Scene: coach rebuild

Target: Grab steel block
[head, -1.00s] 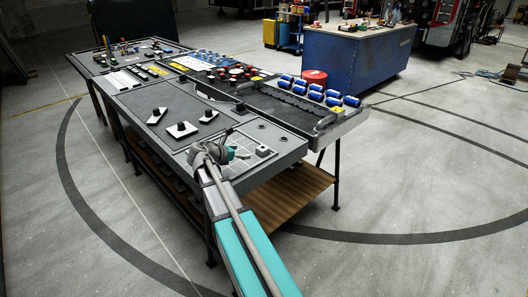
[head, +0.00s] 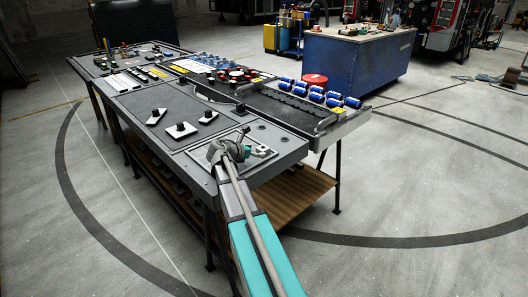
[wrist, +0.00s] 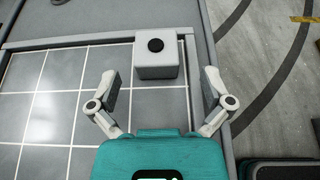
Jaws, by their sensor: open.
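The steel block (wrist: 158,68) is a light grey cube with a dark round spot on its top. In the wrist view it stands on the tiled square (wrist: 55,95), near the tile area's top right corner. My gripper (wrist: 160,85) is open, with one finger left and one finger right of the block's near side. The block sits between and slightly beyond the fingertips, and I see no contact. In the head view the block (head: 262,149) shows just right of my gripper (head: 243,143), at the near right corner of the bench.
The grey bench (head: 290,147) has black knobs on white plates (head: 180,130) left of my gripper. A tray (head: 345,118) with several blue cylinders stands behind. The bench edge and open floor lie close on the right.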

